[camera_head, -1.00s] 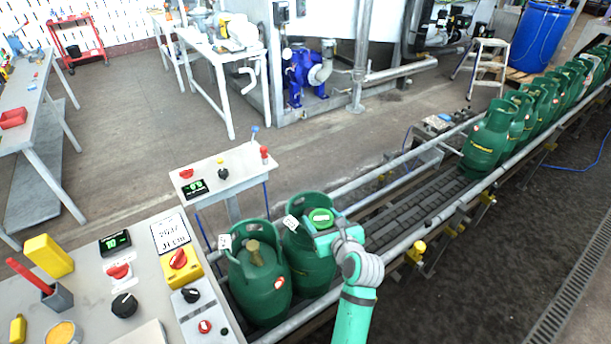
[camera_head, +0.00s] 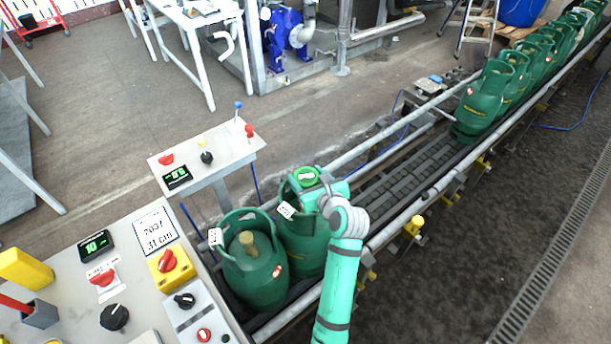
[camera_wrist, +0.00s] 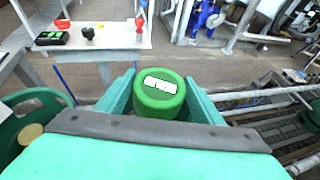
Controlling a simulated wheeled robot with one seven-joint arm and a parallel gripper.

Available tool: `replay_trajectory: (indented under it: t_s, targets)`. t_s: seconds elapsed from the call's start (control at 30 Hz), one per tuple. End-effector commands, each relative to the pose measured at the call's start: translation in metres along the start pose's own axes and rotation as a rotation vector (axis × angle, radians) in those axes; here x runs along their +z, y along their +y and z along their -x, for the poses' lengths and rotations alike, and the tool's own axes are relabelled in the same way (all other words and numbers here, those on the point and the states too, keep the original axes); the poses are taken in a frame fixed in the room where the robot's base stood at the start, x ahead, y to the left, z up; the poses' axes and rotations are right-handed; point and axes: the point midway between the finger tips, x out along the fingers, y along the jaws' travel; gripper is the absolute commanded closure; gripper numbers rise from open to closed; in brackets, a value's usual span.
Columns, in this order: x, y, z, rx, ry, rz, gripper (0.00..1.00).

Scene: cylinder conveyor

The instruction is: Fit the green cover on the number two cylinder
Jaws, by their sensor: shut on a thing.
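Two green gas cylinders stand side by side on the near end of the conveyor. The left cylinder (camera_head: 256,275) has a bare brass valve inside its collar. The right cylinder (camera_head: 302,250) is partly hidden by my arm, and its valve is not visible. Each has a small white tag with dark marks too small to read surely. The green cover (camera_head: 307,175), round with a white label, is at the top of the right cylinder's collar. My gripper (camera_wrist: 160,98) is shut on the green cover (camera_wrist: 160,92), one finger on each side. I cannot tell whether the cover touches anything below.
A control panel (camera_head: 140,290) with knobs stands at the near left. A small console (camera_head: 215,150) with a display and levers is behind the cylinders. Several more green cylinders (camera_head: 485,100) line the conveyor's far end. The conveyor belt (camera_head: 400,170) between is clear.

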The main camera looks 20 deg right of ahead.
Motion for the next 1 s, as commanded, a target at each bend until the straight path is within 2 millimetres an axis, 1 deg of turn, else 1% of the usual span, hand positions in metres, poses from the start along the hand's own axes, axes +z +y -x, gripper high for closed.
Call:
replay_trajectory:
  t_s: [0.6, 0.8, 1.0]
  targets:
    - [-0.044, 0.003, -0.019, 0.005, 0.002, -0.001, 0.6]
    - [-0.051, 0.003, -0.022, 0.004, 0.002, 0.001, 0.6]
    - [-0.053, 0.002, -0.023, 0.004, 0.001, 0.001, 0.6]
